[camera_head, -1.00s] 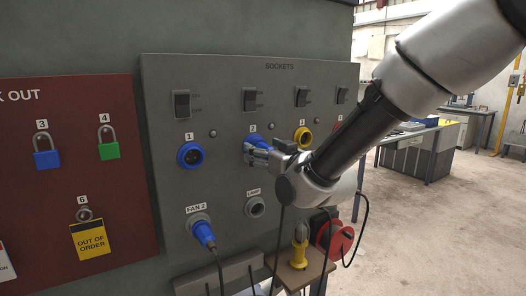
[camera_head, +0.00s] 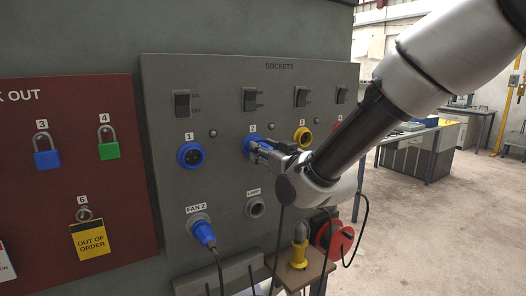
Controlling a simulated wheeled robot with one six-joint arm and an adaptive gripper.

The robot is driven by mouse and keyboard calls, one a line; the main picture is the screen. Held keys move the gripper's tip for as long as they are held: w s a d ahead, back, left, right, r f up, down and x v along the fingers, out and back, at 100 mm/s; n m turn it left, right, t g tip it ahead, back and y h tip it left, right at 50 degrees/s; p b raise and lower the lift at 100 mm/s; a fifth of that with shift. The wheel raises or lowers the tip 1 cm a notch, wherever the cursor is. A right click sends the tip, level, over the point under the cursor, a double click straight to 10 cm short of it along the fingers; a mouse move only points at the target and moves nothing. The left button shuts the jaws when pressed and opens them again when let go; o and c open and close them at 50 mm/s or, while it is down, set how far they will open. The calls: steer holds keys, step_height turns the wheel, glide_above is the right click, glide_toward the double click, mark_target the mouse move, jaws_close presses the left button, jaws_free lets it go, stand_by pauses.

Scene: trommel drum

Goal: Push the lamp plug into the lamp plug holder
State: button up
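The lamp plug holder (camera_head: 256,207) is a grey round socket under the LAMP label, low on the grey panel. It looks empty. My gripper (camera_head: 262,150) is at socket 2, higher on the panel, with its fingers pointing left at the blue fitting (camera_head: 250,144) there. The fingers cover much of this fitting. I cannot tell whether a blue plug is in it, or whether the fingers are shut on anything. No plug is clearly marked as the lamp plug.
Socket 1 (camera_head: 191,155) is blue and looks empty. A blue plug (camera_head: 203,233) sits in the FAN 2 holder. Dark cables hang below my arm. Padlocks hang at left.

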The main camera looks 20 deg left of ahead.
jaws_close()
steer(key=shift+v, duration=3)
steer(key=shift+v, duration=2.55)
steer(key=w+a+f, duration=0.1)
steer(key=f, duration=0.9)
steer(key=w+a+f, duration=0.1)
steer(key=a+f, duration=0.1)
steer(key=f, duration=0.8)
steer(key=shift+w, duration=0.25)
